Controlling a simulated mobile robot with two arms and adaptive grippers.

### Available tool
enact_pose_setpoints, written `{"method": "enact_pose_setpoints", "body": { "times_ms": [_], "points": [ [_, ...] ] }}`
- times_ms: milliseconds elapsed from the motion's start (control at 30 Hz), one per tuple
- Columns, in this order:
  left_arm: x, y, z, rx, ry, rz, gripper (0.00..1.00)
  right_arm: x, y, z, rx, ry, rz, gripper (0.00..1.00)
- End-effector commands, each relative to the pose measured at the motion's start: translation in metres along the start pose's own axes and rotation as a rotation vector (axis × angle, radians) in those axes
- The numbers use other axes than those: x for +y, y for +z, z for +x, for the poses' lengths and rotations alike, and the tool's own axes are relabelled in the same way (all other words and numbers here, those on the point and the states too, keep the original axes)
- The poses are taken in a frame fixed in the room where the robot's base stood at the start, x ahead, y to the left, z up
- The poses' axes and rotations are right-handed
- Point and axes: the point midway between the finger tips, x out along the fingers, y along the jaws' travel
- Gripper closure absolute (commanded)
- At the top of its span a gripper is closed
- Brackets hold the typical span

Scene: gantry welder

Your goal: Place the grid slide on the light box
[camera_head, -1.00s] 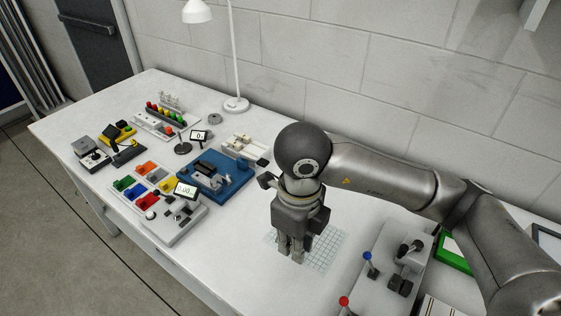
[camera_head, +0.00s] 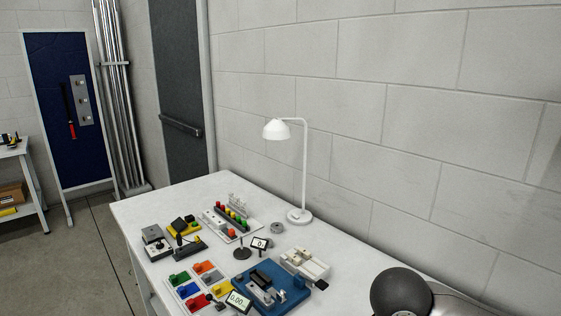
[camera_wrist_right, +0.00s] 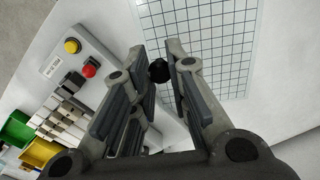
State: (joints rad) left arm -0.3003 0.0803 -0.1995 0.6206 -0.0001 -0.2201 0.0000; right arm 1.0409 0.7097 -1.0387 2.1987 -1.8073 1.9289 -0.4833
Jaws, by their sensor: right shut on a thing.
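A white sheet with a dark square grid (camera_wrist_right: 208,45), which looks like the grid slide, shows beyond my right fingertips in the right wrist view. My right gripper (camera_wrist_right: 160,72) is shut on a small round black knob (camera_wrist_right: 159,70) at the lower left edge of the grid. I cannot tell whether the knob is joined to the grid sheet. In the head view only the dark rounded joint of my right arm shows at the bottom right; the gripper and grid are out of that picture. I cannot make out the light box for sure. My left gripper is not in view.
A white panel with a yellow button (camera_wrist_right: 72,46) and a red button (camera_wrist_right: 88,71) lies left of my right fingers. In the head view, a blue fixture (camera_head: 272,288), colored trays (camera_head: 205,268), a small display (camera_head: 260,243) and a white lamp (camera_head: 304,170) stand on the table.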

Motion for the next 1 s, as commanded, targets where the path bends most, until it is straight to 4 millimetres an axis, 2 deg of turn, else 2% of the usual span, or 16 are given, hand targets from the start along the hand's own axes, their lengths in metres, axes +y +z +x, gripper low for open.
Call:
{"method": "enact_pose_setpoints", "body": {
  "times_ms": [700, 1000],
  "points": [
    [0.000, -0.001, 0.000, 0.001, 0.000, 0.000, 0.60, 0.013, -0.033, 0.008, 0.001, 0.000, -1.056, 1.00],
    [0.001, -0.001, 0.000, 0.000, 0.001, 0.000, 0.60, 0.017, -0.039, 0.009, 0.001, -0.001, -1.296, 1.00]
  ]
}}
